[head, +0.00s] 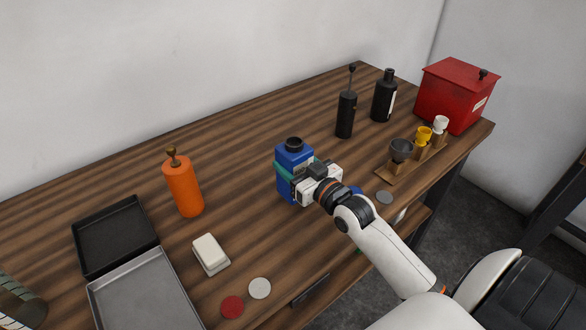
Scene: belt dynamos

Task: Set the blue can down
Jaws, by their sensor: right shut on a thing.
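The blue can (291,157) has a black cap on top and a teal band around its middle. It stands upright at the middle of the wooden table in the head view. My right gripper (306,180) reaches it from the right and is shut on it at about mid-height. The gripper body hides the can's right side. I cannot tell whether the can's base touches the table top. My left gripper is not in view.
The wooden table (240,240) holds an orange bottle (183,188), a black tray (114,236), a grey tray (145,292), a white block (210,251), red (232,306) and pale (260,288) discs, black bottles (346,115) (384,97), a wooden rack (394,169) and a red box (455,97).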

